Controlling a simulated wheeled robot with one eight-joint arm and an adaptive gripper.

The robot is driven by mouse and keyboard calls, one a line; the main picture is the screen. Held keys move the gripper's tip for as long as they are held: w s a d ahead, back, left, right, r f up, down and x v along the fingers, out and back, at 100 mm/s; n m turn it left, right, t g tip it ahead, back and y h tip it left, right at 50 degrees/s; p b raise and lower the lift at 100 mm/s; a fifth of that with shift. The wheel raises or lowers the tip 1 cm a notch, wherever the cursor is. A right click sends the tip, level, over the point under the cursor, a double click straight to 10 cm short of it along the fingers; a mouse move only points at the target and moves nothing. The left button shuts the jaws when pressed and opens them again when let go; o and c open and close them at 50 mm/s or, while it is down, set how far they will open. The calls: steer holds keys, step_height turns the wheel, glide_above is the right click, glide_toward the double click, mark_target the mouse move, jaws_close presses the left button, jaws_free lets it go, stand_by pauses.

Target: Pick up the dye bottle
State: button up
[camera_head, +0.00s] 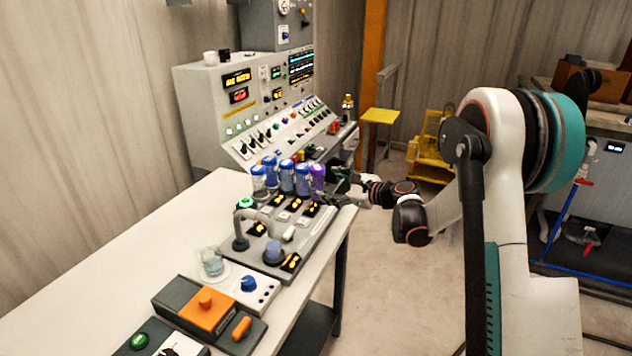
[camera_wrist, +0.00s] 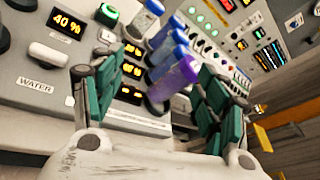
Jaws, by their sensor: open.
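Several dye bottles with blue caps stand in a row at the back of the grey dosing panel; one is a blue bottle (camera_head: 287,176). The purple bottle (camera_head: 317,178) is at the right end of the row, closest to my gripper (camera_head: 338,187). My gripper is open and sits just right of that bottle in the head view. In the wrist view, the purple bottle (camera_wrist: 174,80) shows beyond and between the spread fingers of my gripper (camera_wrist: 157,78). The fingers look empty. I cannot tell whether either finger touches the bottle.
The panel (camera_head: 222,251) has a curved spout (camera_head: 246,219) and lit displays. A glass beaker (camera_head: 211,262) stands in front of it on the white table (camera_head: 168,239). A control console (camera_head: 262,110) rises behind the bottles. The floor right of the table is clear.

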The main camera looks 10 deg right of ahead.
mark_target(323, 185)
steer(key=w+d+f+m+t, duration=0.35)
steer(key=d+f+m, duration=0.2)
steer(key=f, duration=0.25)
steer(key=shift+m+g+y, duration=0.35)
steer(key=shift+y, duration=0.05)
steer(key=x, duration=0.7)
steer(key=shift+w+a+f, duration=0.1)
steer(key=shift+w+f, duration=0.05)
steer(key=shift+w, duration=0.2)
steer(key=b+x, duration=0.2)
steer(key=x, duration=0.3)
steer(key=shift+w, duration=0.2)
steer(key=shift+w+a, duration=0.2)
steer(key=shift+w, duration=0.3)
steer(key=shift+c, duration=0.6)
steer(key=c, duration=1.2)
steer(key=shift+c, duration=0.6)
